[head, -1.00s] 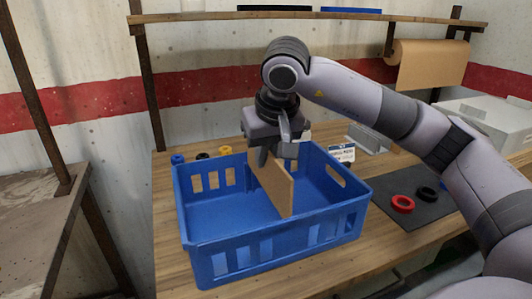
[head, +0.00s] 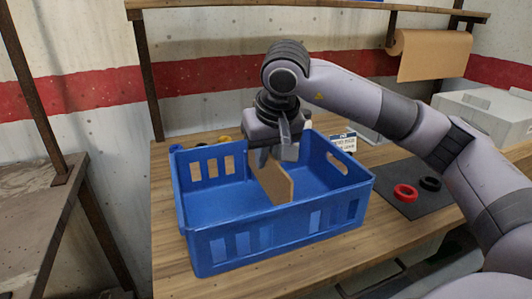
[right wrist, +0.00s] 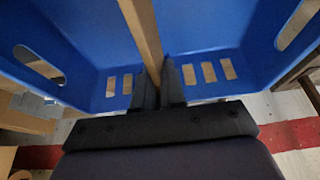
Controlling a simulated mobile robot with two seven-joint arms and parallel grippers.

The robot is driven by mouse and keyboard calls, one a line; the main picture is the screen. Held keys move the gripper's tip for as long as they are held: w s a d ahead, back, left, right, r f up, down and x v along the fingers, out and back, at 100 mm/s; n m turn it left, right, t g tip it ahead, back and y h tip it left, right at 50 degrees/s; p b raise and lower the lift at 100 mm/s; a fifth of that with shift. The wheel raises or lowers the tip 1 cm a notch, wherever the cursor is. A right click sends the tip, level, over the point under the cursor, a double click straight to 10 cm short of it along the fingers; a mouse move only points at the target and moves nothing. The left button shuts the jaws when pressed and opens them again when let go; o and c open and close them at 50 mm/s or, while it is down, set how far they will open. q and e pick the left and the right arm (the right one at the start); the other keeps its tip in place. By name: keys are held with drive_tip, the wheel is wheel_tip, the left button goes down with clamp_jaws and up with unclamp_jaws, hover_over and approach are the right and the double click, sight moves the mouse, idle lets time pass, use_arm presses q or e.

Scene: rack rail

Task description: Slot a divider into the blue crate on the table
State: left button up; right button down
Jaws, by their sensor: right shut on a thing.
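The blue crate (head: 232,245) stands on the wooden table, open side up. A flat brown divider (head: 274,182) stands on edge inside it, running from the back wall toward the front. It also shows in the right wrist view (right wrist: 142,35), pinched between the fingers of my right gripper (right wrist: 158,88). In the head view my right gripper (head: 275,152) is over the back part of the crate, shut on the divider's top edge. Whether the divider's lower edge touches the crate floor or sits in slots is hidden. My left gripper is not in view.
A dark mat (head: 424,205) with a red ring (head: 405,191) and a black ring (head: 430,184) lies right of the crate. A small label card (head: 343,142) stands behind the crate's right side. A brown paper roll (head: 432,54) hangs at the back, with a pale box (head: 490,112) at the right.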

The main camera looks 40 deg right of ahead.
sight(271, 155)
drive_tip(key=shift+f+b, duration=1.55)
drive_tip(key=shift+f, duration=0.7)
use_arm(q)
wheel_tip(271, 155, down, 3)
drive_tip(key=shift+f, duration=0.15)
use_arm(e)
drive_tip(key=c, duration=1.1)
unclamp_jaws()
drive_tip(key=shift+v, duration=0.8)
drive_tip(key=v, duration=0.4)
drive_tip(key=shift+r+p, duration=0.15)
drive_tip(key=shift+p, duration=0.2)
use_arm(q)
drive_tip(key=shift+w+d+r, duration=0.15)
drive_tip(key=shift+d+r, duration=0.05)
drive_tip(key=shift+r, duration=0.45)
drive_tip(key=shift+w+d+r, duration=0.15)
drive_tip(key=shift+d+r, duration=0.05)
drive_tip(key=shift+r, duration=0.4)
use_arm(e)
drive_tip(key=shift+s+a+r, duration=0.1)
drive_tip(key=shift+s+r, duration=0.25)
drive_tip(key=shift+r, duration=0.25)
